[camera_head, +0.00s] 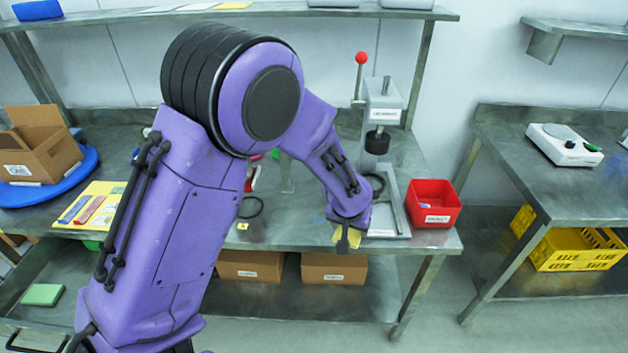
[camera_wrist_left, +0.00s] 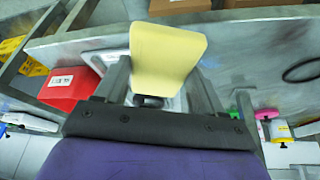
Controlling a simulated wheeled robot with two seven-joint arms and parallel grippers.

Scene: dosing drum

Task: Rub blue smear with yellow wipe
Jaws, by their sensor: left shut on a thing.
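My left gripper (camera_head: 343,244) is shut on a yellow wipe (camera_head: 352,234), at the front edge of the steel bench. In the left wrist view the wipe (camera_wrist_left: 167,55) stands out as a pale yellow sheet between the two fingers of my left gripper (camera_wrist_left: 160,82). My right gripper is not in view.
A press with a red-knobbed lever (camera_head: 382,105) stands just behind my gripper. A red bin (camera_head: 433,203) is to its right. A black ring (camera_head: 250,207) and a yellow card (camera_head: 90,205) lie to the left. A gap separates the right-hand table (camera_head: 500,150).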

